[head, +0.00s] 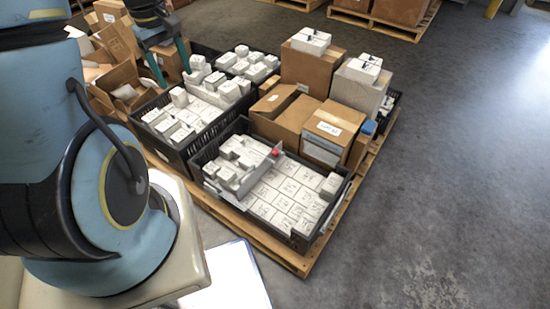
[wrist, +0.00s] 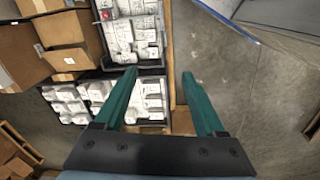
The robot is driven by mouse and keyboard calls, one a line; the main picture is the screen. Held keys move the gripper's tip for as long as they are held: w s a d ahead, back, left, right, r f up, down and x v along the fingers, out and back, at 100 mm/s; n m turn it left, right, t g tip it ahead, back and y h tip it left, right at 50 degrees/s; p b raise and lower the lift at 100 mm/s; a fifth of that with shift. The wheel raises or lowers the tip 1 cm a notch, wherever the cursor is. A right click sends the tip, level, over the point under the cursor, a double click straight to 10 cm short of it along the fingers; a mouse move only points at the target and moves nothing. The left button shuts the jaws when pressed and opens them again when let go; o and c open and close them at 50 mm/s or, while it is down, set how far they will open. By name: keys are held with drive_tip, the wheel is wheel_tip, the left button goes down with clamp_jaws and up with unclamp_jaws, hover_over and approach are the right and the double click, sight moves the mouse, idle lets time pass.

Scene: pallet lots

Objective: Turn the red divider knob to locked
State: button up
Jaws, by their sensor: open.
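The red divider knob (head: 276,152) sits at the far end of a grey divider (head: 258,176) in the front black crate (head: 325,222). The crate holds many white labelled boxes on both sides of the divider. The knob also shows in the wrist view (wrist: 105,15), near the top left. Its turn position is too small to tell. My gripper (wrist: 158,75) is open and empty, its two green fingers apart above the pallet edge. It is away from the knob. In the head view my gripper (head: 172,70) shows at the upper left, beyond the crates.
More black crates of white boxes (head: 165,145) stand behind on the wooden pallet (head: 285,250). Brown cartons (head: 300,120) are stacked at the pallet's right. Open cartons (head: 125,85) lie at the upper left. The grey floor at right (head: 450,180) is clear.

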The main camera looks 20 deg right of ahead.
drive_tip(key=w+d+f+n+b, duration=0.2)
drive_tip(key=w+d+f+b, duration=0.1)
drive_tip(key=d+f, duration=0.3)
drive_tip(key=w+d+f+n+b, duration=0.2)
drive_tip(key=w+d+f+b, duration=0.15)
drive_tip(key=f, duration=0.55)
drive_tip(key=n+b, duration=0.7)
drive_tip(key=b, duration=0.4)
hover_over(275, 151)
wheel_tip(275, 151, down, 24)
drive_tip(key=shift+y, duration=0.3)
wheel_tip(275, 151, down, 10)
drive_tip(key=shift+s+f+b, duration=0.15)
drive_tip(key=shift+f+b, duration=0.1)
drive_tip(key=shift+b, duration=0.8)
clamp_jaws()
